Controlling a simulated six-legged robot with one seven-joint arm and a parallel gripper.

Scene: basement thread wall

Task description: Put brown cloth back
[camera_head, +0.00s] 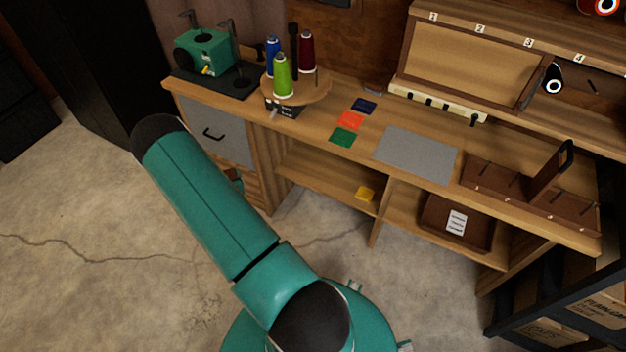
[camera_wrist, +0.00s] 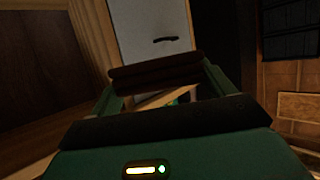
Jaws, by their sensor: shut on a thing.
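The brown cloth (camera_wrist: 155,74) is a dark brown folded strip between the two green fingers of my gripper (camera_wrist: 158,82) in the wrist view. My gripper is shut on it. In the head view, a small part of the brown cloth (camera_head: 232,174) shows past my arm, in front of the bench's left side, with a bit of my gripper (camera_head: 238,184). My arm hides the rest. Blue, orange-red and green cloths (camera_head: 350,120) lie in a row on the bench top.
The wooden bench holds a grey mat (camera_head: 415,154), a spool stand (camera_head: 312,91), a green machine (camera_head: 207,52) and a brown slotted rack (camera_head: 530,190). A brown tray (camera_head: 455,222) is on the lower shelf. A grey drawer front (camera_head: 215,130) faces my arm. The floor is clear at left.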

